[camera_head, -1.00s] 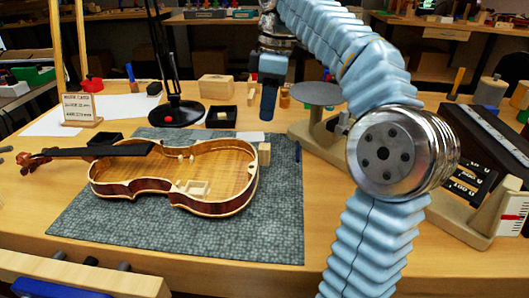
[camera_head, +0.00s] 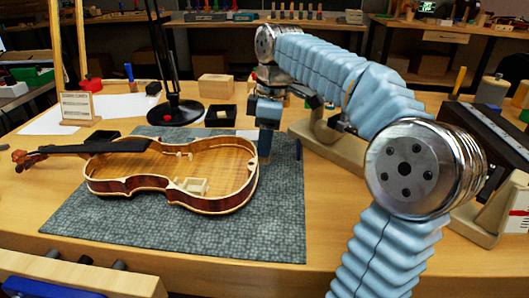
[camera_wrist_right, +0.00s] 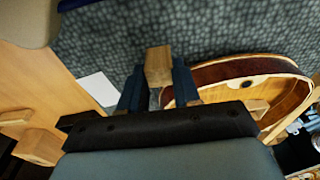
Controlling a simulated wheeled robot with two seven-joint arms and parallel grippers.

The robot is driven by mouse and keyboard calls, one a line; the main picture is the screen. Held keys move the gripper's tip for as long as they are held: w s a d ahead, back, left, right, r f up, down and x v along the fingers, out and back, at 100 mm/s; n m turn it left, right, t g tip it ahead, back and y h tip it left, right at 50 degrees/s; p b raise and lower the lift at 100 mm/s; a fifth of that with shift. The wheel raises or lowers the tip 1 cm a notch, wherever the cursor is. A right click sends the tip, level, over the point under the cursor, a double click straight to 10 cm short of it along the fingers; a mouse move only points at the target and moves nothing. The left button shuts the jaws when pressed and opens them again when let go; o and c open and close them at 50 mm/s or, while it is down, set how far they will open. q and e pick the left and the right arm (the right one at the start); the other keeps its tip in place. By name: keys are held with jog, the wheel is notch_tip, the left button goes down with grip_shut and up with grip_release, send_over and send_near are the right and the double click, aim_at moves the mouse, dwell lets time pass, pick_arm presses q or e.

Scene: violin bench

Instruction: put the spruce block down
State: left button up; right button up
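The spruce block (camera_wrist_right: 158,66) is a small pale wooden block at the end of the violin body. In the right wrist view it sits between the two finger ends of my right gripper (camera_wrist_right: 157,82). The fingers flank it closely; I cannot tell whether they press on it. In the head view my right gripper (camera_head: 265,138) reaches down at the right end of the open violin body (camera_head: 219,160) and hides most of the block. The violin lies on the grey mat (camera_head: 165,238). My left gripper is not in view.
A black lamp base (camera_head: 176,112), a small black tray (camera_head: 220,115) and a wooden box (camera_head: 215,86) stand behind the mat. A sign (camera_head: 76,106) stands at the back left. The front and right of the mat are clear.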

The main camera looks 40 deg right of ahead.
grip_shut()
jog(key=shift+r, duration=0.6)
jog(key=r, duration=0.2)
jog(key=shift+s+a+r+p, duration=0.1)
jog(key=shift+a+r+p, duration=0.1)
jog(key=shift+r+p, duration=0.15)
jog(key=s+a+r, duration=0.9)
jog(key=a, duration=0.1)
jog(key=shift+s, duration=0.2)
